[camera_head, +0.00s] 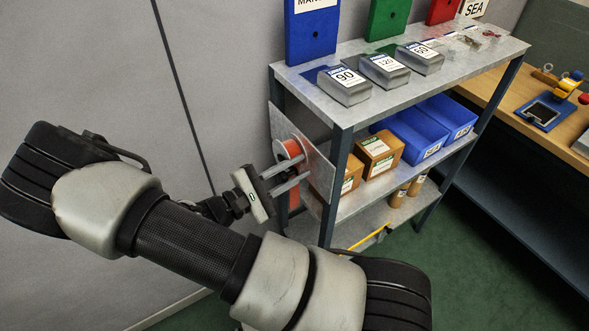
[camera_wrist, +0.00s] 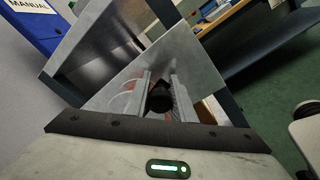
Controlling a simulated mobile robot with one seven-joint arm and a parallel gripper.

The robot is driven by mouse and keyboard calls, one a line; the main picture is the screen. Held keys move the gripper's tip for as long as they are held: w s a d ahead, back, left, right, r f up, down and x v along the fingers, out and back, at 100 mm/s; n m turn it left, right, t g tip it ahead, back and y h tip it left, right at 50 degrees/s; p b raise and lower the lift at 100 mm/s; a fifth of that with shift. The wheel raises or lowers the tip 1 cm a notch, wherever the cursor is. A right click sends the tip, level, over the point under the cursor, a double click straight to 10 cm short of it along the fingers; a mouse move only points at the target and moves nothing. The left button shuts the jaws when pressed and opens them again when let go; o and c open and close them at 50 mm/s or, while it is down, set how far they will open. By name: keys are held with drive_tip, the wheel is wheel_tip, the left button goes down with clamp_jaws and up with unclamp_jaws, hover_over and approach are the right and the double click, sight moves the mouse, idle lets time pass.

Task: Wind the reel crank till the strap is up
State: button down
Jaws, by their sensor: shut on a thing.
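The reel (camera_head: 289,149), a round orange-red drum with a pale rim, is mounted on a metal plate (camera_head: 312,150) at the near end of the shelf unit. My gripper (camera_head: 298,169) reaches the reel from the left, its two fingers pointing at the plate. In the wrist view the fingers are shut on a dark round crank knob (camera_wrist: 160,98). The crank's arm is hidden behind the fingers and knob. An orange-red piece, likely the strap (camera_head: 294,197), shows below the fingers; its lower end cannot be made out.
The shelf unit (camera_head: 449,65) stands right of the gripper, with grey blocks on top and blue bins (camera_head: 412,132) and boxes below. A workbench (camera_head: 500,85) is at the right. A grey wall (camera_head: 225,60) stands at the left. Green floor is open at lower right.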

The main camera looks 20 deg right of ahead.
drive_tip(key=w+f+m+b, duration=0.3)
drive_tip(key=f+m+b, duration=0.1)
drive_tip(key=m+b, duration=0.5)
drive_tip(key=w+a+f+m+g+b, duration=0.1)
drive_tip(key=w+f+m+b, duration=0.3)
drive_tip(key=m+b, duration=0.5)
drive_tip(key=shift+a+f+m+g+h, duration=0.35)
drive_tip(key=shift+f+m, duration=0.25)
drive_tip(key=shift+m, duration=1.4)
drive_tip(key=shift+r, duration=0.1)
drive_tip(key=c, duration=1.5)
unclamp_jaws()
drive_tip(key=shift+c, duration=0.2)
drive_tip(key=shift+d, duration=0.1)
drive_tip(key=shift+s, duration=0.1)
